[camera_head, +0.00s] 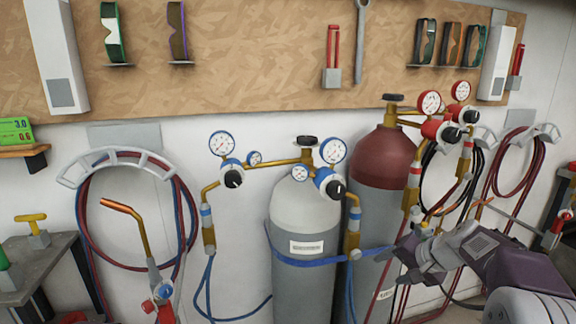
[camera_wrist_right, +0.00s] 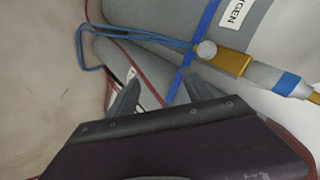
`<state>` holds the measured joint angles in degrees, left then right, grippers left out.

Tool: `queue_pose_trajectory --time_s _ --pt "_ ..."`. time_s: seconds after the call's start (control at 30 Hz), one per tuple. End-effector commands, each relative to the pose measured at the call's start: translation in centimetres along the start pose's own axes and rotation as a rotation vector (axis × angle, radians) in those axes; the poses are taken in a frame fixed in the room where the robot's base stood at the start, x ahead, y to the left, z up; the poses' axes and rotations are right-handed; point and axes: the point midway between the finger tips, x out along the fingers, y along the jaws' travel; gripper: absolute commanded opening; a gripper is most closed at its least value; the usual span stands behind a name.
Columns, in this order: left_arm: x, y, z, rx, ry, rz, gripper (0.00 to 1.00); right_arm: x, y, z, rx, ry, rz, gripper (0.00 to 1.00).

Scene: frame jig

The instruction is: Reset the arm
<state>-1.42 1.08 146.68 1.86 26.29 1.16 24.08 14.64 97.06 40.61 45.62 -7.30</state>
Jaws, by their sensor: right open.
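My right gripper (camera_head: 402,262) reaches in from the right in the head view, in front of the gas cylinders. Its jaws are open, with nothing seen between them. In the right wrist view its two fingers (camera_wrist_right: 160,92) stand apart, with a grey cylinder, the blue strap and hoses behind them. I cannot tell whether the fingers touch the strap or a hose. My left gripper is not in the head view.
A grey cylinder (camera_head: 303,220) and a red-topped cylinder (camera_head: 383,160) stand by the wall, held by a blue strap (camera_head: 300,262). Gauges, valves and hanging hoses crowd around my right gripper. A torch (camera_head: 140,232) is at left, beside a grey bench (camera_head: 38,268).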

Motion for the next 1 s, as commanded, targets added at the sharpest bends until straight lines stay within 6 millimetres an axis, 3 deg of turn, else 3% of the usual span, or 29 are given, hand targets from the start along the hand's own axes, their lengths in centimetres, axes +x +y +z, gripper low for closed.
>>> queue_pose_trajectory --time_s 0.03,0.2,0.47,0.53,1.0 --pt "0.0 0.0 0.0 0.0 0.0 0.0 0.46 1.4 1.2 4.2 -0.055 -0.067 0.07 0.59" --pt "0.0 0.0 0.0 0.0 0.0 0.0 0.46 3.0 6.3 15.3 -0.272 -0.235 0.267 0.59" --pt "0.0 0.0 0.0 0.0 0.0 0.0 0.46 1.1 13.8 27.3 -0.653 -0.43 0.425 0.59" --pt "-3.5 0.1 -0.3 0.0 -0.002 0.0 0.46 -1.7 12.1 26.5 -0.673 -0.433 0.43 0.59" --pt "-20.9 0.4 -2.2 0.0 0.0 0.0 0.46 -15.0 2.2 21.1 -0.664 -0.435 0.431 0.59"
